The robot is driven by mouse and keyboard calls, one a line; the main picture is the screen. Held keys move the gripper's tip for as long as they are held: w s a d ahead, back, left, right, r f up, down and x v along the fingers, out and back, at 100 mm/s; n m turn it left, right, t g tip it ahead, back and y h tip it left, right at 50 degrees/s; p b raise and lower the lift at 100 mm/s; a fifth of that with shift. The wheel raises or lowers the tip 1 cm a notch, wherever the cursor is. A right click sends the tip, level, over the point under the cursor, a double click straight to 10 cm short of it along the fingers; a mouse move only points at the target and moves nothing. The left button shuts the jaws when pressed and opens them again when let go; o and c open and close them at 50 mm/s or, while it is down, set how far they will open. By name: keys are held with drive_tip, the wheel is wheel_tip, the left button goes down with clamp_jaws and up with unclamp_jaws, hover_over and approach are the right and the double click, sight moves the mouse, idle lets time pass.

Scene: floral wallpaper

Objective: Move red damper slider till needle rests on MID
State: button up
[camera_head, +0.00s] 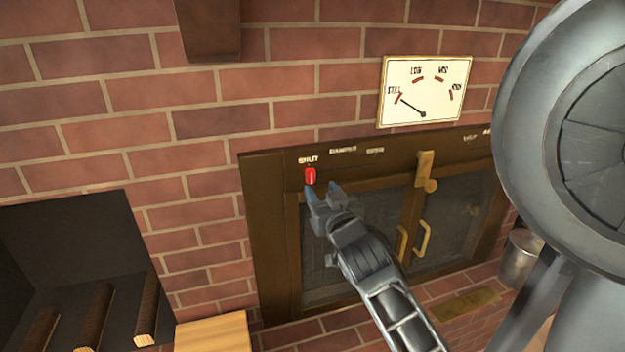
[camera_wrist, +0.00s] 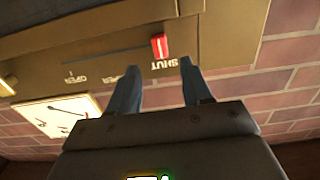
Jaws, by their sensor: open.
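The red damper slider (camera_head: 310,176) sits at the left end of its track, under the SHUT label on the dark brown fireplace frame. My gripper (camera_head: 323,190) is open and empty, just below and right of the slider. I cannot tell whether a fingertip touches it. The gauge (camera_head: 424,91) hangs on the bricks above; its needle points left to the STILL-like mark, away from MID. The gauge also shows in the wrist view (camera_wrist: 55,112), upside down.
Glass doors (camera_head: 355,240) with brass handles (camera_head: 424,238) and a brass latch (camera_head: 425,172) are below and right of the slider. A log niche (camera_head: 85,270) is at the left. A metal bucket (camera_head: 520,256) stands at the right. The track right of the slider looks clear.

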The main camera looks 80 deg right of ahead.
sight(311, 177)
drive_tip(key=p+x, duration=0.1)
drive_tip(key=x, duration=0.6)
drive_tip(key=shift+p, duration=0.4)
drive_tip(key=shift+a, duration=0.1)
clamp_jaws()
